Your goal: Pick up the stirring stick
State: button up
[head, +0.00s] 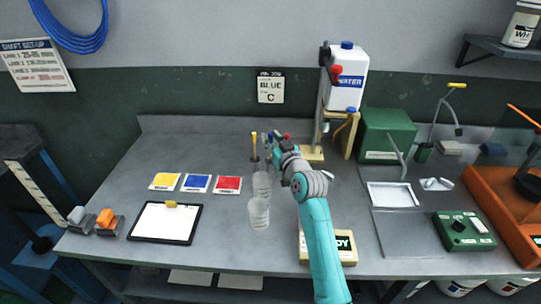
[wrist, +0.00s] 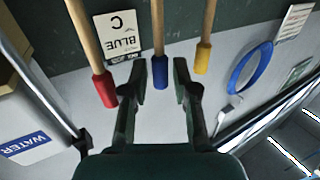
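Three wooden stirring sticks with coloured ends show in the wrist view: a red-ended stick (wrist: 104,88), a blue-ended stick (wrist: 160,70) and a yellow-ended stick (wrist: 203,58). The wrist picture is upside down. My gripper (wrist: 159,78) is open, with its two fingers apart on either side of the blue end in the picture. No finger visibly touches it, and I cannot tell the depth between them. In the head view, my gripper (head: 273,148) is at the back of the table near the yellow-ended stick (head: 254,147); my arm partly hides the other sticks.
Two clear cups, a rear one (head: 262,184) and a front one (head: 258,213), stand just left of my arm. A water container (head: 346,80) on a stand is to the right. Colour cards (head: 197,183) and a clipboard (head: 166,222) lie left. The back-left table is clear.

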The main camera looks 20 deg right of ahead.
jog(key=shift+w+a, duration=0.15)
jog(key=shift+w, duration=0.45)
grip_shut()
jog(key=shift+r, duration=0.1)
